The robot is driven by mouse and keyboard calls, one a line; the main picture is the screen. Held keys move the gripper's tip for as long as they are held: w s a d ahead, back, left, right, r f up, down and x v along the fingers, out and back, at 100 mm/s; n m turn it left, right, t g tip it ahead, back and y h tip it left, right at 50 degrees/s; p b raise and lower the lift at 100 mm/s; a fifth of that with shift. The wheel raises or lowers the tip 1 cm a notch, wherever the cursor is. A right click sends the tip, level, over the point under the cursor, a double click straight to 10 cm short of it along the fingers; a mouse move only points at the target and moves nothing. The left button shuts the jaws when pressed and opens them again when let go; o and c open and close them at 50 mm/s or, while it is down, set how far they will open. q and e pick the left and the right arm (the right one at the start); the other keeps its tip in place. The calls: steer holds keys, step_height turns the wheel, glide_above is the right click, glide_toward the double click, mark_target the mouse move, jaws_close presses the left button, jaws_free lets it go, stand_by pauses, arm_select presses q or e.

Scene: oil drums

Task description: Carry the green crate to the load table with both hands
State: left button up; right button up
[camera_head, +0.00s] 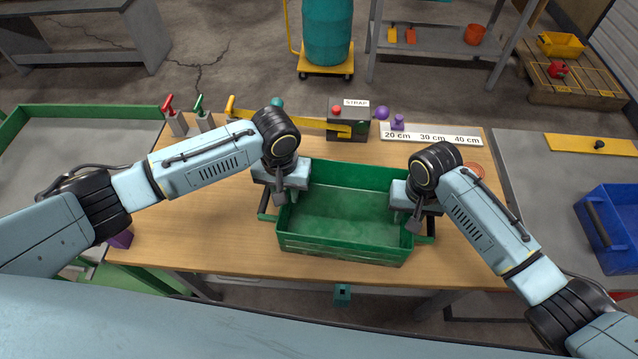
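The green crate (345,246) is an open, empty box with a bar handle on each short side. It sits level near the front edge of the wooden workbench (190,235). My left gripper (280,197) is at the crate's left end, just above the left handle. My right gripper (408,216) is at the right end, close to the right handle. The wrists and gripper bodies cover most of the fingers, so I cannot tell whether either is closed on a handle. No table in view is labelled as the load table.
A grey table (520,185) with a blue bin (612,225) adjoins at right; a green-edged table (70,150) is at left. Behind the crate are a strap box (348,120), a ruler strip (432,136) and clamps (175,122). A teal drum (327,30) stands on a yellow trolley beyond.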

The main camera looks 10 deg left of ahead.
arm_select(q)
steer(key=shift+r, duration=0.1)
arm_select(e)
steer(key=shift+r, duration=0.15)
step_height(320, 180, up, 12)
steer(key=shift+f, duration=0.15)
arm_select(q)
step_height(320, 180, up, 12)
stand_by(0.4)
stand_by(0.4)
